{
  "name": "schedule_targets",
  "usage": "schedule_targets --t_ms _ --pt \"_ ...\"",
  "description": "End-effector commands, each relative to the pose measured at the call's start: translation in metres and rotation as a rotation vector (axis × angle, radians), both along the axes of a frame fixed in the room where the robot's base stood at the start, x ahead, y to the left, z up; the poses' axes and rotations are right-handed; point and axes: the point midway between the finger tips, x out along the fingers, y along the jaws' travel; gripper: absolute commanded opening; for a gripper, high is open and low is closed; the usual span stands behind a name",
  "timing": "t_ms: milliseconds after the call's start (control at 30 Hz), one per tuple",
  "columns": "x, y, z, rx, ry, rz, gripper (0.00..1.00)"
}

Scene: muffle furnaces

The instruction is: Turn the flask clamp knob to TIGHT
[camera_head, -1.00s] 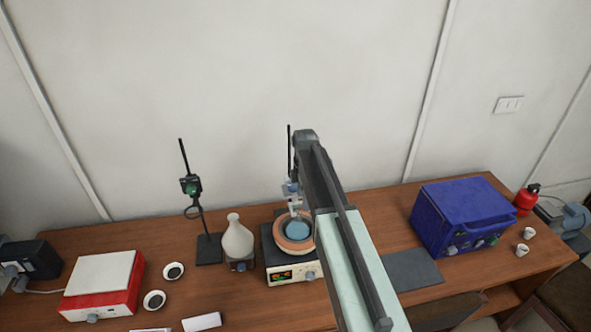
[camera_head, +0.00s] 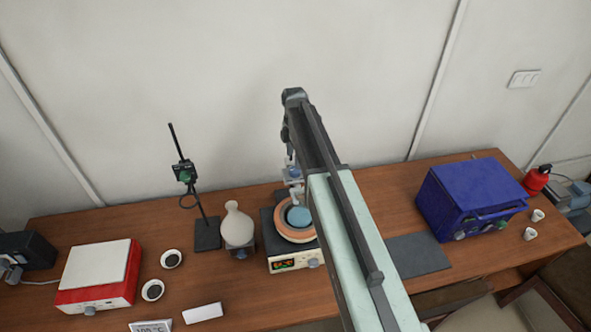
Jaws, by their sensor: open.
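My gripper (camera_head: 296,192) is small in the head view. It hangs from the end of my arm, above the back of a heating mantle (camera_head: 281,263) with an orange ring and a lit display. A round blue flask (camera_head: 299,216) sits in the mantle, just below my gripper. My gripper is open, though its fingers are hard to make out. The flask clamp and its knob cannot be told apart here; my arm covers the area behind the mantle. Another stand to the left holds a black clamp with a green knob (camera_head: 184,177).
A pale flask (camera_head: 237,226) stands left of the mantle. A red and white hotplate (camera_head: 97,272) and two small dishes (camera_head: 152,290) are further left. A blue furnace (camera_head: 470,197) and a grey mat (camera_head: 418,254) are right. The wall is close behind the table.

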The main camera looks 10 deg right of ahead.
Motion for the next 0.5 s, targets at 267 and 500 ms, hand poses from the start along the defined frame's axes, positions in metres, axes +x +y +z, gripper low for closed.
schedule_targets --t_ms 267,500 --pt "0.0 -0.005 -0.056 0.0 0.0 -0.007 0.61" --pt "0.0 -0.006 -0.062 0.0 0.0 -0.008 0.61"
